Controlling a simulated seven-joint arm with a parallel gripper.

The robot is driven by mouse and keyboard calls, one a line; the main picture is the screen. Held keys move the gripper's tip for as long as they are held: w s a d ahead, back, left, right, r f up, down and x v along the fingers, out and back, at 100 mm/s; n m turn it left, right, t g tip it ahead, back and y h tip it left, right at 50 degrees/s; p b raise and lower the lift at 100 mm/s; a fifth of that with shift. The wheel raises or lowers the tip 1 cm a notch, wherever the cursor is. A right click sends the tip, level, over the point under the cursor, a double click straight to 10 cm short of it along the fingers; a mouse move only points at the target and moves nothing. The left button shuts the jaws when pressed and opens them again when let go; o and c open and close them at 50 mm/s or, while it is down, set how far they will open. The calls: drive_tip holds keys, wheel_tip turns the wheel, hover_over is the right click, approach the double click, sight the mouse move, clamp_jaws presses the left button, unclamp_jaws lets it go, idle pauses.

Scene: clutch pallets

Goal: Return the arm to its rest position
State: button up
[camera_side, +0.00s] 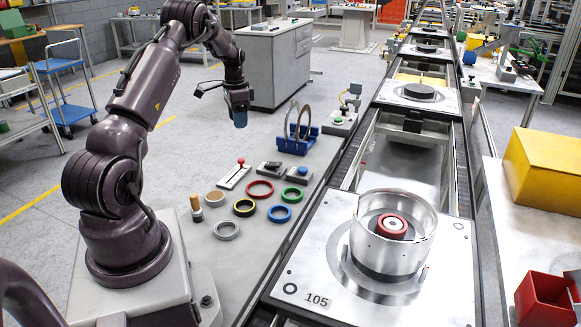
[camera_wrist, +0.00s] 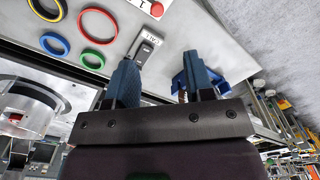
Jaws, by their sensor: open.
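My gripper (camera_side: 239,118) is raised in the air above the far part of the grey work table, behind the coloured rings. In the wrist view its two blue fingers (camera_wrist: 160,82) stand apart with nothing between them. The side view shows my arm bent, with the wrist hanging down and the fingers clear of the table. A clutch housing, a clear-walled silver drum (camera_side: 398,225) with a red-rimmed hub (camera_side: 391,227) inside, sits on pallet 105 (camera_side: 315,275).
Red (camera_side: 260,190), green (camera_side: 291,195), blue (camera_side: 279,213), yellow-black (camera_side: 244,207) and grey (camera_side: 226,230) rings lie on the table. A blue stand (camera_side: 297,138) holds large hoops. Small switch boxes (camera_side: 299,174) sit nearby. A conveyor with more pallets (camera_side: 417,95) runs along the right.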

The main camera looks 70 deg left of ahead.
drive_tip(key=d+r+n, duration=0.3)
drive_tip(key=d+r, duration=0.3)
drive_tip(key=d, duration=0.6)
drive_tip(key=d+r+n, duration=0.2)
drive_tip(key=d+r, duration=0.4)
drive_tip(key=d, duration=0.6)
drive_tip(key=s+d+r+m+t, duration=0.1)
drive_tip(key=s+d+r+t, duration=0.1)
drive_tip(key=d, duration=0.4)
drive_tip(key=s+d+r+m+t, duration=0.1)
drive_tip(key=s+d+r+m, duration=0.1)
drive_tip(key=d, duration=0.5)
drive_tip(key=s+d+r+m+t, duration=0.2)
drive_tip(key=s+d+r, duration=0.1)
drive_tip(key=d, duration=0.4)
drive_tip(key=shift+s+r+t, duration=0.3)
drive_tip(key=shift+s+r, duration=0.05)
drive_tip(key=shift+s, duration=0.55)
drive_tip(key=shift+d, duration=0.1)
